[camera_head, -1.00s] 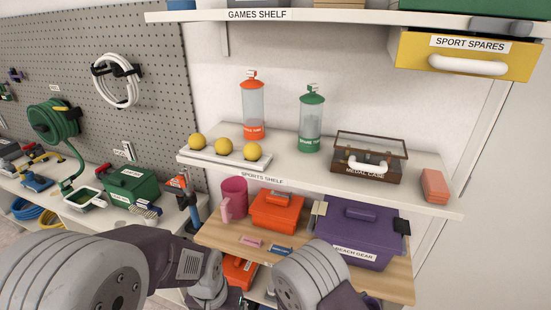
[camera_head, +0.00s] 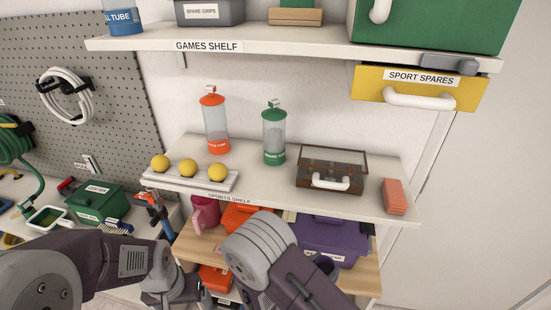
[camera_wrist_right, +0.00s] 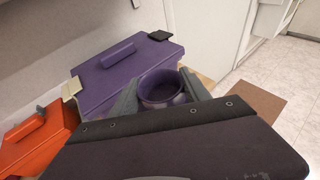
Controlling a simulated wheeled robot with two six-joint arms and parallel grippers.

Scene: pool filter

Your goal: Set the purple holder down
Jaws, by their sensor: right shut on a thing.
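The purple holder (camera_wrist_right: 161,88) is a round, open-topped cup in the right wrist view. My right gripper (camera_wrist_right: 160,94) is shut on it, with a grey finger on each side. The holder's opening faces the camera and its lower part is hidden by the gripper body. Behind it in that view is the purple beach gear box (camera_wrist_right: 115,70). In the head view my right forearm reaches in front of the same box (camera_head: 335,238) and largely hides the gripper.
The wooden lower shelf (camera_head: 362,278) also holds an orange box (camera_head: 243,216) and a pink mug (camera_head: 206,212). The sports shelf (camera_head: 285,200) above carries yellow balls (camera_head: 188,168), two tubes, a medal case (camera_head: 331,172) and an orange block stack (camera_head: 395,196). A pegboard is at left.

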